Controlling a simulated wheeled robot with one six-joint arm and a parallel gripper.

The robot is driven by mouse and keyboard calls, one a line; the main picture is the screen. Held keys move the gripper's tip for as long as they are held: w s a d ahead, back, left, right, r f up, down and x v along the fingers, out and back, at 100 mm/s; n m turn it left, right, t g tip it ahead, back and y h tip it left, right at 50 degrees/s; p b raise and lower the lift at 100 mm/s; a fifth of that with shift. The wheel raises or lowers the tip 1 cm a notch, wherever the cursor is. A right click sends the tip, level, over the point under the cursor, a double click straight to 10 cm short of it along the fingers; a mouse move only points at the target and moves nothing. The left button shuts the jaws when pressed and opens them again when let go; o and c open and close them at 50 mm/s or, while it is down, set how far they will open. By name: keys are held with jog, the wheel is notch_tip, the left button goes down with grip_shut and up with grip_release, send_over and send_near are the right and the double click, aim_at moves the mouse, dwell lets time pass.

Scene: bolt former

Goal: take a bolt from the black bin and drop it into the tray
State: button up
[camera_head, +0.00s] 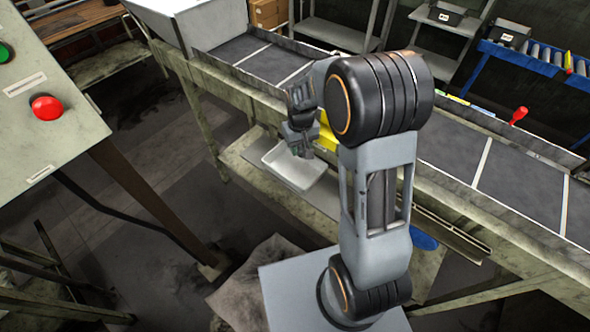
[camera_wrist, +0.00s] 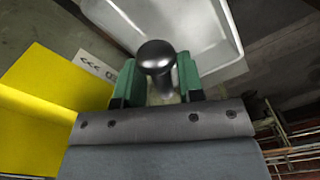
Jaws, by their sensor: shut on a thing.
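My gripper (camera_wrist: 158,82) is shut on a bolt (camera_wrist: 155,57), whose dark round head shows between the two green fingertips in the wrist view. The white tray (camera_wrist: 150,14) lies beyond the bolt, at the top of that view. In the head view my gripper (camera_head: 299,143) hangs over the right part of the tray (camera_head: 276,172), which sits on a low shelf below the conveyor. My arm covers part of the middle of the head view. I cannot make out the black bin for certain.
A yellow object (camera_head: 327,135) stands behind my gripper; a yellow surface (camera_wrist: 45,85) fills the wrist view's left. The conveyor (camera_head: 470,150) runs behind my arm. A control panel (camera_head: 45,80) with a red button is at left. Dark boxes (camera_head: 446,14) stand on a back shelf.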

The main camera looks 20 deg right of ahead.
jog(key=o, duration=1.1)
notch_tip(320, 180, up, 14)
jog(key=shift+f+b, duration=0.1)
jog(key=shift+b, duration=0.6)
jog(key=shift+w, duration=0.1)
jog(key=s+t, duration=0.1)
jog(key=s, duration=0.4)
jog(key=s+t, duration=0.2)
jog(key=s, duration=0.4)
jog(key=s+m+t, duration=0.1)
jog(key=s, duration=0.5)
jog(key=shift+d+t, duration=0.1)
jog(key=shift+t, duration=0.2)
